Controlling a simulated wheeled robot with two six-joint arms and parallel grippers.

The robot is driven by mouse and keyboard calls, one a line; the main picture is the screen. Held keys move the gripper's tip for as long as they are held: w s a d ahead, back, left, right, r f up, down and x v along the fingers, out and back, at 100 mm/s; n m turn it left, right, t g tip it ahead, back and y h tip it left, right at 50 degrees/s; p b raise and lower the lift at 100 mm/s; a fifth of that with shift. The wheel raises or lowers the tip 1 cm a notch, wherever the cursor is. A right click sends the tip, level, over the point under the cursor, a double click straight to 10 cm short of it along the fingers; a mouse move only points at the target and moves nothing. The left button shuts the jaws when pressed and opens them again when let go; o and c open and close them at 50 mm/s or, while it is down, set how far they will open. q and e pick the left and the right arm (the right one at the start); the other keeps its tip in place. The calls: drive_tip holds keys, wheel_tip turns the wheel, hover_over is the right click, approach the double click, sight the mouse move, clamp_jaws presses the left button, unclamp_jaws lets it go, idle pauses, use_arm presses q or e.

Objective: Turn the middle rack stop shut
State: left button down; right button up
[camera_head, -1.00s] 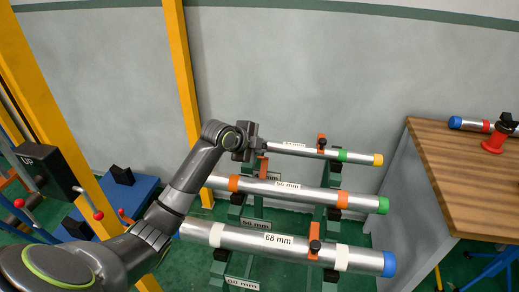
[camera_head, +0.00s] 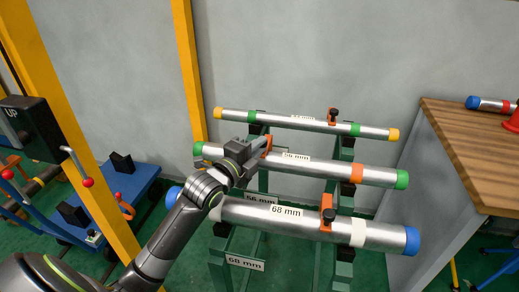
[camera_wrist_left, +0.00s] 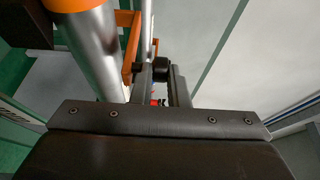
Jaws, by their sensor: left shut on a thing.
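The middle pipe (camera_head: 325,171) has green ends and lies on the rack between a yellow-ended far pipe and a blue-ended near pipe. The middle rack stop (camera_head: 267,146) is an orange bracket near that pipe's left part, partly hidden by my left gripper (camera_head: 258,145). In the left wrist view, the orange bracket (camera_wrist_left: 128,45) stands beside the silver pipe (camera_wrist_left: 97,50). The stop's black knob (camera_wrist_left: 161,67) sits between the fingertips of my left gripper (camera_wrist_left: 160,75), which is shut on it. My right gripper is not in view.
The far stop (camera_head: 332,116) and near stop (camera_head: 327,213) are orange with black knobs. A wooden bench (camera_head: 460,150) stands at the right, a yellow post (camera_head: 187,70) at the left. A blue cart (camera_head: 130,185) is at the lower left.

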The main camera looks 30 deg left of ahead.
use_arm(q)
drive_tip(key=shift+s+d+f+t+b, duration=0.1)
drive_tip(key=shift+s+f+t+b, duration=0.15)
drive_tip(key=shift+t+b, duration=0.1)
drive_tip(key=shift+f, duration=0.1)
drive_tip(key=c, duration=1.7)
unclamp_jaws()
drive_tip(key=s, duration=0.5)
drive_tip(key=s+a, duration=0.1)
drive_tip(key=s, duration=0.4)
drive_tip(key=s+a+p, duration=0.1)
drive_tip(key=s, duration=0.5)
drive_tip(key=shift+a, duration=0.15)
drive_tip(key=shift+s, duration=0.65)
